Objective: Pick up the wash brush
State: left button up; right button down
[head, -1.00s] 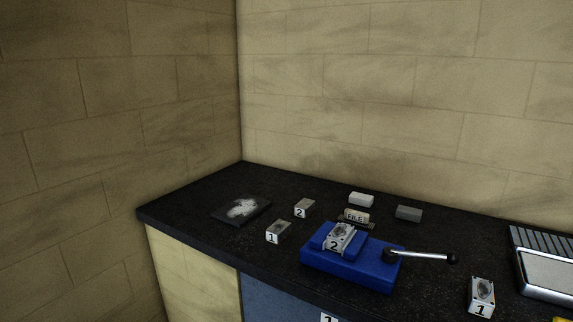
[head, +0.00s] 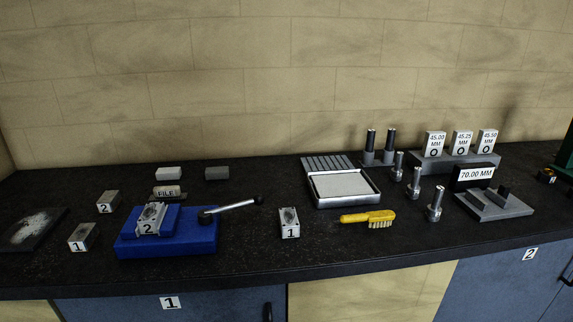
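The wash brush (head: 368,218) is yellow, with a handle pointing left and a bristled head at its right end. It lies on the black worktop (head: 330,248) near the front edge, in front of a silver tray (head: 345,201). Neither of my grippers is in the head view.
A numbered block (head: 289,223) stands left of the brush, and a blue vise (head: 168,238) with a lever handle is further left. Several metal pins (head: 436,205) stand to the brush's right. A grey fixture (head: 496,204) is beyond them. The worktop in front of the brush is clear.

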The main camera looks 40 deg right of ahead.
aim_at(374, 220)
jog(key=z, duration=1.8)
